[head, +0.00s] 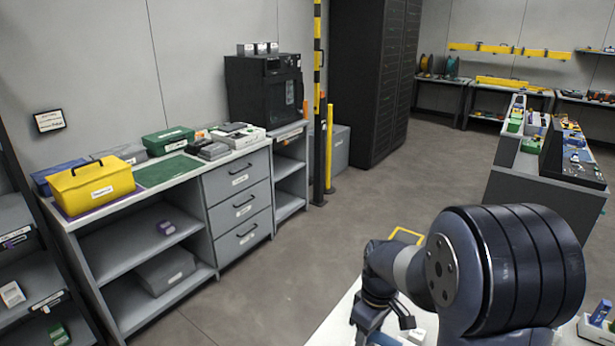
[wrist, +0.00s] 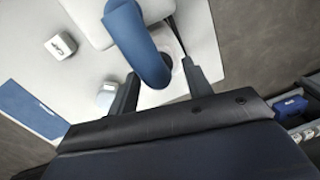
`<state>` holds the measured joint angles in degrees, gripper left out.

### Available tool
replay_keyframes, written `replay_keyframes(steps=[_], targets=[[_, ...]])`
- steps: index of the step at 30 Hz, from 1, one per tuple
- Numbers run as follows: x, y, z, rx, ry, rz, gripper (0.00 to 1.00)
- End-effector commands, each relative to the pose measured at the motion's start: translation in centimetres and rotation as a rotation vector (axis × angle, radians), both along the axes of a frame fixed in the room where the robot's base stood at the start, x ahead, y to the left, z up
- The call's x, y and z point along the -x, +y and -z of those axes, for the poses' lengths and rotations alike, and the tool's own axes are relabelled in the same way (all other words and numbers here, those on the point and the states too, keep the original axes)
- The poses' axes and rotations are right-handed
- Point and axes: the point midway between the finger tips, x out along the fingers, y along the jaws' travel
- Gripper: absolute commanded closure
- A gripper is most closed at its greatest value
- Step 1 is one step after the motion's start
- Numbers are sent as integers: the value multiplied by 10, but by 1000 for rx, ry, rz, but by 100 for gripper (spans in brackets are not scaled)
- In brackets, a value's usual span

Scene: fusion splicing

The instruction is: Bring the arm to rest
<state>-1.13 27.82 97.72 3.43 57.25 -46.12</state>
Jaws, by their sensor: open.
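My arm (head: 505,265) reaches in from the lower right of the head view, bent, over a white worktop (head: 345,318). My gripper (head: 372,318) is at the far end of it, above or near the worktop; its tips are partly cut off by the frame's lower edge. In the wrist view the gripper (wrist: 158,72) has its two dark fingers spread apart. A blue curved, tube-like part (wrist: 138,40) shows between and beyond the fingers. I cannot tell what it is or whether the fingers touch it.
A white labelled block (wrist: 61,46) and a blue mat (wrist: 28,108) lie on the worktop. A grey bench (head: 240,205) at left carries a yellow case (head: 92,186) and a green case (head: 168,140). A yellow-black post (head: 318,90) stands behind. The middle floor is clear.

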Motion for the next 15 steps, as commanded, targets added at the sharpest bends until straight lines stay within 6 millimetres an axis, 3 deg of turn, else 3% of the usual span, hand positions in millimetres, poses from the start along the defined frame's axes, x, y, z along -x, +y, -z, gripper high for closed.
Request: replay_keyframes(steps=[9, 15], targets=[[-1, 0, -3, 0, 0, 7, 52], [-4, -2, -26, -1, -5, 33, 52]])
